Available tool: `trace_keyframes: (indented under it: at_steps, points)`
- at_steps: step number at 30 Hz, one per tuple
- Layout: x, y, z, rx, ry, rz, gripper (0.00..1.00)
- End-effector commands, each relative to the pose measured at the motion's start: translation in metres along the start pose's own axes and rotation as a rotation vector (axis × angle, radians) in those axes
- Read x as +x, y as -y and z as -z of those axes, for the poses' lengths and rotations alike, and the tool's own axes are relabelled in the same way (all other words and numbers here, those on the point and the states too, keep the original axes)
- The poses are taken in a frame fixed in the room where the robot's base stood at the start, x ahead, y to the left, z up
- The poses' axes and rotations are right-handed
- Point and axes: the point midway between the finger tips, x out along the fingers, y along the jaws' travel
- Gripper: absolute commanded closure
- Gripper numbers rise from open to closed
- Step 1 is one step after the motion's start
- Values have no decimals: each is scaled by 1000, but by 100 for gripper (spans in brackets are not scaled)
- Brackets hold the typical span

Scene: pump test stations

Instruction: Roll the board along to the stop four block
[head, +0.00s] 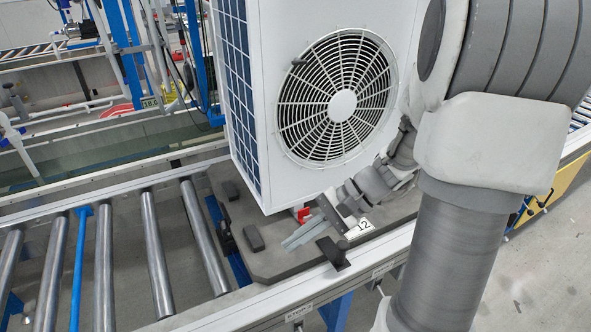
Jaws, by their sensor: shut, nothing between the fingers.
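The dark grey board (285,262) lies on the roller line and carries a large white fan unit (240,165). My arm comes in from the right, and my gripper (330,213) is low beside the unit's near lower corner, over the board. It appears shut; whether it touches the board or something on it cannot be told. A dark block with a blue bar (230,240) is at the board's left edge. A plate on the near rail starts with STOP (299,311); its number is not clearly readable.
Bare steel rollers (155,255) run left of the board, with a thin blue bar (80,265) across between them. A black block (333,253) sits at the near rail. A small red part (303,214) is under the unit's corner. My arm hides the right side.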

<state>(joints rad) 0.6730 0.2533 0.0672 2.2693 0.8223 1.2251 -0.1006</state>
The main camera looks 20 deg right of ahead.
Motion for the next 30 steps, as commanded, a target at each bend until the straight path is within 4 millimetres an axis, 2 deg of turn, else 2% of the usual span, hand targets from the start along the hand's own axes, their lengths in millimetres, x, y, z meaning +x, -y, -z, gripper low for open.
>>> trace_keyframes:
  at_steps: [1, 7, 11, 18, 21, 24, 27, 30]
  points:
    - [3, -10, 22, 85, 24, 76, 100]
    - [-1, -33, 92, 361, 88, 399, 100]
    - [-9, -57, 139, 532, 112, 629, 100]
    - [-29, -122, 221, 817, 131, 1073, 100]
    - [-35, -150, 246, 908, 130, 1227, 100]
    - [-39, -172, 263, 972, 127, 1343, 100]
    - [-41, -187, 273, 1012, 123, 1416, 100]
    - [-42, -193, 278, 1030, 122, 1449, 100]
